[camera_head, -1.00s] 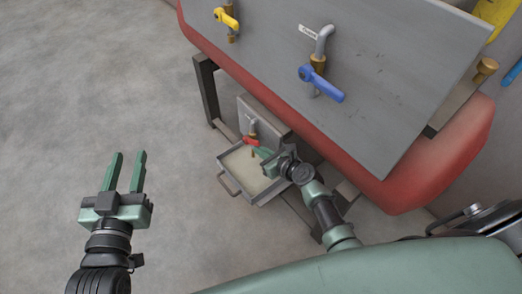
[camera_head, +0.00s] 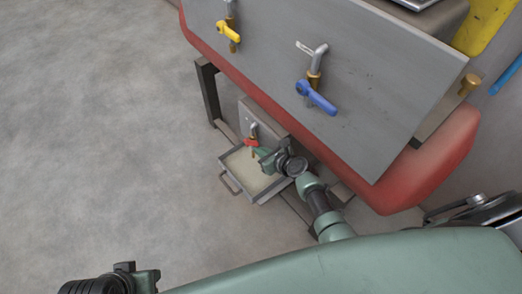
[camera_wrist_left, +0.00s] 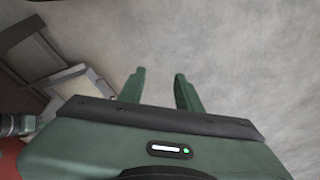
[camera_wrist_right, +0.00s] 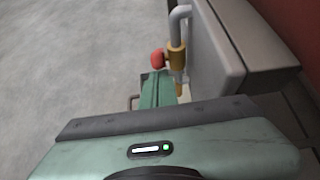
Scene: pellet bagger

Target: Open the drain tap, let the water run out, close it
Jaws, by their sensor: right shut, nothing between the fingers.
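The drain tap has a red handle (camera_head: 251,142) and a brass body on a bent grey pipe, fixed to a low grey plate. In the right wrist view the handle (camera_wrist_right: 157,59) points left from the brass body (camera_wrist_right: 176,58). My right gripper (camera_head: 262,153) is shut and empty, its fingertips close below the handle; I cannot tell whether they touch. The fingers also show in the right wrist view (camera_wrist_right: 158,86). A grey tray (camera_head: 234,183) with pale contents sits under the tap. No water stream can be made out. My left gripper (camera_wrist_left: 160,90) is open and empty.
Above stands a red-edged machine with a slanted grey panel (camera_head: 390,105). It carries a yellow-handled tap (camera_head: 229,32) and a blue-handled tap (camera_head: 316,98). Dark frame legs (camera_head: 208,92) flank the tray. The floor (camera_head: 90,130) on the left is clear.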

